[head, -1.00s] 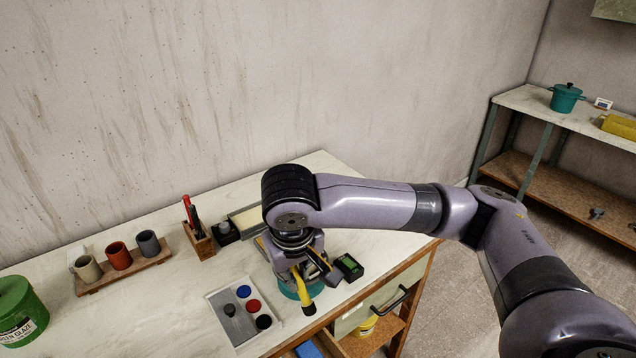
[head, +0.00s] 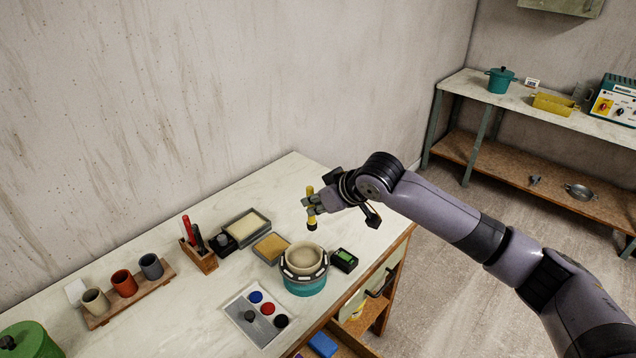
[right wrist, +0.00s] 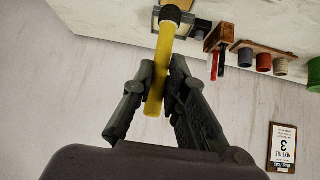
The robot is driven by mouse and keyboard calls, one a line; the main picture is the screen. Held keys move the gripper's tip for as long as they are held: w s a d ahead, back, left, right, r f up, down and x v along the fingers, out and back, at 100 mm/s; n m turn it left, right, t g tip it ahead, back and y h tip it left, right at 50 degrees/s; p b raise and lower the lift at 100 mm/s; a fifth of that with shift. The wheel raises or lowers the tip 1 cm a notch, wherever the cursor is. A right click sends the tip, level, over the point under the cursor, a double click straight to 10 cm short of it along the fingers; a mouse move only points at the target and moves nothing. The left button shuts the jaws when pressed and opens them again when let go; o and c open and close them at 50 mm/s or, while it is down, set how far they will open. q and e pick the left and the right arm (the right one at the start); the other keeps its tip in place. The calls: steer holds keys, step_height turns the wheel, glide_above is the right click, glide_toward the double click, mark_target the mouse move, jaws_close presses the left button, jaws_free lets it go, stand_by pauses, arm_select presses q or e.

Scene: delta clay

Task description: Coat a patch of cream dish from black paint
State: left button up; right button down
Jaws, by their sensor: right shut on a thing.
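The cream dish (head: 304,256) sits upright on a teal turntable (head: 305,284) near the table's front edge. The black paint (head: 281,321) is a round well in a pale palette (head: 240,303), beside blue and red wells, left of the turntable. My right gripper (head: 314,202) is shut on a yellow tool with a black end (head: 311,222). It holds the tool upright, black end down, in the air above and behind the dish, apart from it. In the right wrist view the yellow tool (right wrist: 158,75) is between the fingers. My left gripper is not in view.
A sponge tray (head: 271,248), a pale tray (head: 246,227) and a small black-green box (head: 344,260) surround the turntable. A tool holder (head: 199,256) and a rack of three cups (head: 126,303) stand left. The table's back right is clear.

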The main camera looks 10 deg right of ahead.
mark_target(316, 221)
steer(key=shift+w+d+r, duration=0.2)
steer(key=shift+w+r, duration=0.05)
steer(key=shift+w, duration=0.25)
steer(key=shift+w+f+y+b, duration=0.2)
steer(key=shift+f+y+b, duration=0.1)
steer(key=shift+f+b, duration=0.05)
step_height(316, 221, down, 3)
steer(key=b, duration=0.3)
steer(key=shift+a+f+b, duration=0.15)
steer(key=shift+f+b, duration=0.05)
steer(key=shift+b, duration=0.15)
steer(key=shift+f+b, duration=0.45)
steer(key=shift+b, duration=0.05)
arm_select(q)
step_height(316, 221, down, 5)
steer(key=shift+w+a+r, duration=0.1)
arm_select(e)
steer(key=shift+r, duration=0.1)
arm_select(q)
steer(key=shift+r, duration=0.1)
